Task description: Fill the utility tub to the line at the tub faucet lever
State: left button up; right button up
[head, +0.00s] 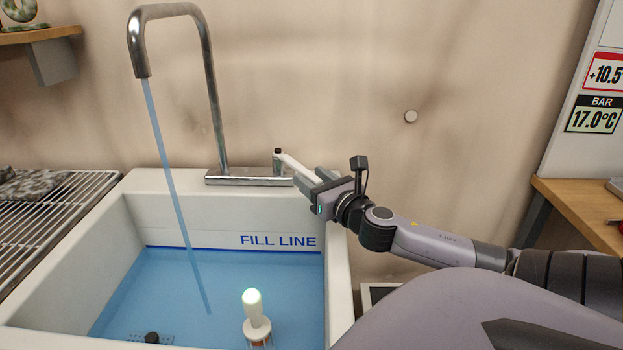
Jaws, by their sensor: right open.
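The white utility tub (175,207) holds blue water (150,285). The water surface is close to the blue line beside the FILL LINE label (278,241) on the back wall. A stream (172,180) runs from the metal faucet (205,75) into the tub. The white faucet lever (297,166) sticks out to the right from the faucet base. My right gripper (308,178) is at the lever's outer end, with its open fingers around or beside it; I cannot tell if they touch it. My left gripper is not in view.
A white-topped float-like object (256,315) stands in the tub, and a dark knob (151,338) is near the front. A wire rack (45,210) is at the left. A wooden counter (585,205) and a panel with readouts (595,100) are at the right.

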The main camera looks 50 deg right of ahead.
jog(key=shift+w+d, duration=0.15)
jog(key=shift+w, duration=0.25)
grip_shut()
